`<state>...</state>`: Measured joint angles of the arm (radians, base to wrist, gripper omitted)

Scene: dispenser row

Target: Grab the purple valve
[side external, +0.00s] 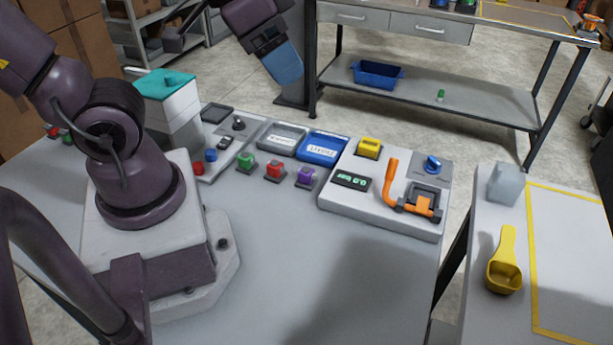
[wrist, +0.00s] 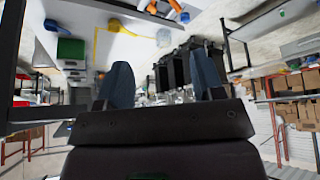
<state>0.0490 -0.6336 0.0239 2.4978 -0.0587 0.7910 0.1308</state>
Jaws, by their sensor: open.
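The purple valve (side external: 306,177) sits on the light table in the side external view, at the right end of a short row. A red valve (side external: 275,170) and a green valve (side external: 246,161) stand to its left. My gripper (side external: 284,68) is high above the table's back edge, well apart from the purple valve. In the wrist view my gripper (wrist: 163,84) shows two blue fingers spread apart with nothing between them. I cannot make out the purple valve in the wrist view.
A grey tray (side external: 283,138) and a blue tray (side external: 323,149) lie behind the valves. A panel (side external: 376,205) with an orange lever (side external: 389,183) stands to their right. A white box with a teal top (side external: 168,84) stands at left. The table's front is clear.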

